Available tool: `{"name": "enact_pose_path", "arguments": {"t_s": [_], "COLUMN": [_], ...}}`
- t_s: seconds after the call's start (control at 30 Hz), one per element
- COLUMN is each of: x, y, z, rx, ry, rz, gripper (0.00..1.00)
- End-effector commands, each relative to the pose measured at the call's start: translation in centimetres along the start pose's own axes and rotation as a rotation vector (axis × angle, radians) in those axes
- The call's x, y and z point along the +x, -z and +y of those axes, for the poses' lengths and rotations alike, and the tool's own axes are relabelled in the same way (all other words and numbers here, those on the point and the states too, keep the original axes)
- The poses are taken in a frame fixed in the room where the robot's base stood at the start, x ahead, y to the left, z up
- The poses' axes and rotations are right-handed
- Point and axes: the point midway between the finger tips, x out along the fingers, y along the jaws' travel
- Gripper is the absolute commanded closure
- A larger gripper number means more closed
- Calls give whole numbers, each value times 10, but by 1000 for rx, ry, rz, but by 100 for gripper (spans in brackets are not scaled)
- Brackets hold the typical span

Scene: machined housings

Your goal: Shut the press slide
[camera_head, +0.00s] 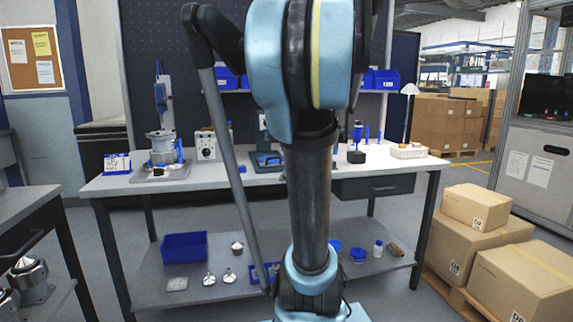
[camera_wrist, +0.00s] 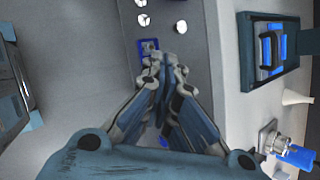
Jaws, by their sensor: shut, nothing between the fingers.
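My gripper (camera_wrist: 163,60) is shut and empty in the wrist view, its fingertips close together. In that view the tips overlap a small blue tray on the lower shelf; I cannot tell the distance between them. A dark teal fixture (camera_wrist: 245,55) with a blue handle, which looks like the press, stands on the bench to the right of the fingers, apart from them. In the head view this fixture (camera_head: 266,158) is partly hidden behind my arm. How far its slide is open cannot be told. My gripper is hidden in the head view.
A column-mounted device (camera_head: 163,148) stands on the bench (camera_head: 225,177) at left. A pale box-shaped instrument (camera_head: 206,146) is beside it. The lower shelf holds a blue bin (camera_head: 185,247) and small parts. Cardboard boxes (camera_head: 465,240) are stacked at right.

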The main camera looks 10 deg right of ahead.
Motion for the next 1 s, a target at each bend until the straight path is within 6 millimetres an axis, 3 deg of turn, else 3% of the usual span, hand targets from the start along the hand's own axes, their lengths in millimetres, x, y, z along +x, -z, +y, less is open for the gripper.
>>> {"name": "enact_pose_path", "arguments": {"t_s": [0.03, 0.2, 0.4, 0.67, 1.0], "x": [-3, -14, -23, -14, 36], "y": [6, 24, 41, 43, 37], "z": [-24, -88, -130, -141, -152], "rx": [114, 476, 727, 781, 777], "ry": [30, 111, 157, 164, 163], "rz": [-19, -104, -177, -195, -194], "gripper": [100, 100, 100, 100, 100]}}
